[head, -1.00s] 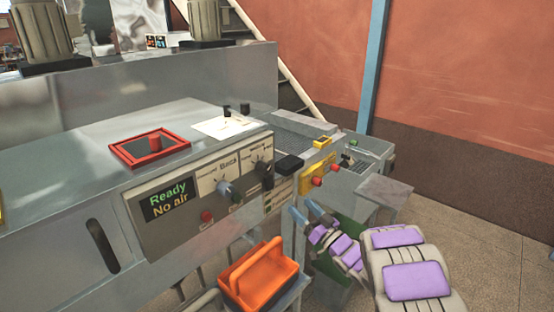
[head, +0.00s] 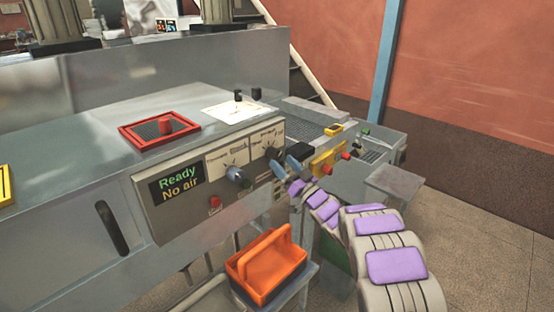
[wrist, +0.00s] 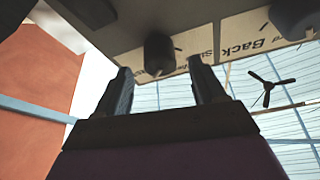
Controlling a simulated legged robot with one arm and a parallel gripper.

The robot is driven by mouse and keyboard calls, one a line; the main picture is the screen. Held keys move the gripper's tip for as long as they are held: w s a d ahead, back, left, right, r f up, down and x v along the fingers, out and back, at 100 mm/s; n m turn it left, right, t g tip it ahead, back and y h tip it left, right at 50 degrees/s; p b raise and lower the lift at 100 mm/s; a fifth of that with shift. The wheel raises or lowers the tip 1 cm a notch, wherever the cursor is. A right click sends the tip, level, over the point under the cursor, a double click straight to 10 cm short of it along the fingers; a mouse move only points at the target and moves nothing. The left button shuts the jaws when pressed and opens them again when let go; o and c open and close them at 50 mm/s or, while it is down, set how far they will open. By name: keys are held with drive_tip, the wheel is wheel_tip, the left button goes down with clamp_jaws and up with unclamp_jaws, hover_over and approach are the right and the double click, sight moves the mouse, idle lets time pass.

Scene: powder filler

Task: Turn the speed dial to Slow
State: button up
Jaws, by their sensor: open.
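The control panel (head: 165,215) on the machine's front carries two dark dials on white labels. The right dial (head: 271,154) is partly hidden by my gripper (head: 284,165); the left dial (head: 234,173) is clear. Label words in the head view are too small to read, so I cannot confirm which is the speed dial. In the wrist view, one dial (wrist: 158,54) shows beyond and between the fingertips of my open gripper (wrist: 159,72). No contact is visible. Another dial (wrist: 294,18) is at upper right, near an upside-down "Back" label.
The panel screen (head: 177,184) reads "Ready" and "No air". A red button (head: 215,202) sits below it. An orange tote (head: 268,268) stands below the panel.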

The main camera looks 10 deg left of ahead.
sight(278, 158)
drive_tip(key=shift+x, duration=2)
drive_tip(key=shift+c, duration=0.3)
drive_tip(key=shift+d, duration=0.1)
drive_tip(key=c, duration=0.9)
